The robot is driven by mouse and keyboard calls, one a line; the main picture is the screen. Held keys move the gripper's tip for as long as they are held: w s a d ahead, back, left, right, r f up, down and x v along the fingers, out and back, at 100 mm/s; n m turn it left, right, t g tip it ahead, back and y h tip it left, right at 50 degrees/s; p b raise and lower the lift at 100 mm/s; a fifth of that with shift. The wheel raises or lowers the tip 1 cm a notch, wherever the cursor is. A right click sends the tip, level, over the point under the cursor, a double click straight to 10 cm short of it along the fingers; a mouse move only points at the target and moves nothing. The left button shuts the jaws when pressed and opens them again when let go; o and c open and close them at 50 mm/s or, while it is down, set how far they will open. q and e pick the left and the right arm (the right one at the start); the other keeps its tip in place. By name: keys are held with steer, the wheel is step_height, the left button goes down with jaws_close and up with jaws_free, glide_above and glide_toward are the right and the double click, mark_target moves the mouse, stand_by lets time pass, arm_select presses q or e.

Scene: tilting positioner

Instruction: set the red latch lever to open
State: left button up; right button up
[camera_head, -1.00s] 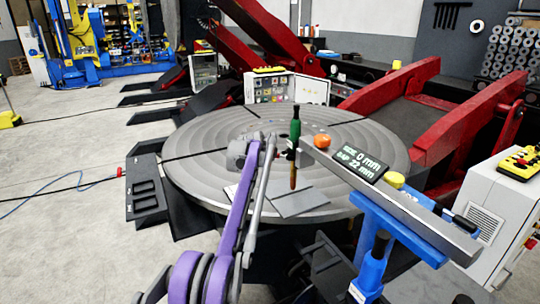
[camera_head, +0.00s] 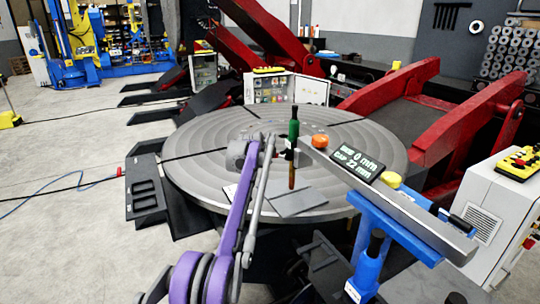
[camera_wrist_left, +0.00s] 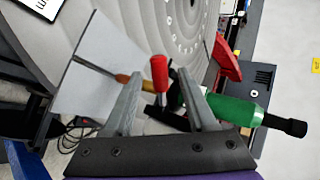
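The red lever handle (camera_wrist_left: 159,72) shows upright in the left wrist view, between and beyond the fingertips of my left gripper (camera_wrist_left: 160,82). The fingers stand apart, with visible gaps on both sides of the red handle. A dark part sits at the handle's lower end, partly hidden by the right finger. In the head view my purple left arm (camera_head: 236,215) reaches up over the round table. My right gripper is in neither view.
A green-and-black handled tool (camera_head: 293,130) stands close beside my left gripper, and also crosses the right of the wrist view (camera_wrist_left: 232,109). Grey plates rest on the round table (camera_head: 205,160).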

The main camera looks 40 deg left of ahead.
arm_select(q)
steer(key=b+v, duration=0.2)
steer(key=v, duration=0.9)
